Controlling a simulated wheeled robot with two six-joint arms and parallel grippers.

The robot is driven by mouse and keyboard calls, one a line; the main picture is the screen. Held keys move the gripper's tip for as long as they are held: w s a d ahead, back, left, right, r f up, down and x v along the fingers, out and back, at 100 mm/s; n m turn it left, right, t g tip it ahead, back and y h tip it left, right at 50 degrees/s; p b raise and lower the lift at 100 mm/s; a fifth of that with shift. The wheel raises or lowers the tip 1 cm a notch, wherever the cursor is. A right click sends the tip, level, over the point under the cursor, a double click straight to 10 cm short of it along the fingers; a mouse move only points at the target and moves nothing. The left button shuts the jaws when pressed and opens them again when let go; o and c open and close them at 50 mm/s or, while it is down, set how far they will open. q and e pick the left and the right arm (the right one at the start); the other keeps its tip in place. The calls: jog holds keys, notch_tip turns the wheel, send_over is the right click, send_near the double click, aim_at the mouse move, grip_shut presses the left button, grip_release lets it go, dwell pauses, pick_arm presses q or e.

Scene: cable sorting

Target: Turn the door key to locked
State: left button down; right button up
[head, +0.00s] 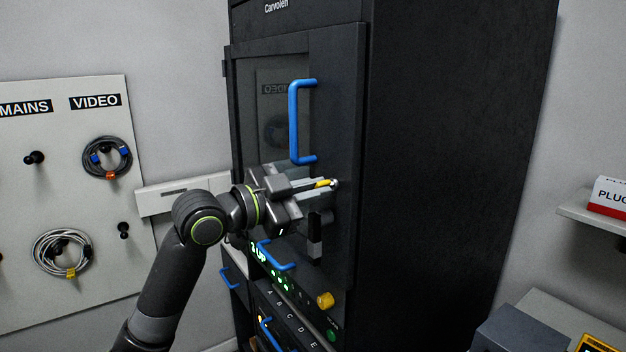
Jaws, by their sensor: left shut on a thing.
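The door key (324,183) is yellow and sits at a round metal lock (334,183) on the cabinet door (338,120), below the blue door handle (294,122). The door looks closed. My left gripper (318,186) reaches in from the left and is shut on the key. The fingers hide part of the key, and I cannot tell its exact turn angle. My right gripper is not in view.
A pegboard (60,205) with coiled cables hangs at left. A shelf (598,214) and a grey box (520,332) stand at right.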

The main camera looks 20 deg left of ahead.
pick_arm(q)
jog(key=shift+n+p, duration=2.15)
jog(key=shift+n, duration=1.05)
jog(key=c, duration=1.5)
grip_release()
jog(key=shift+s, duration=0.1)
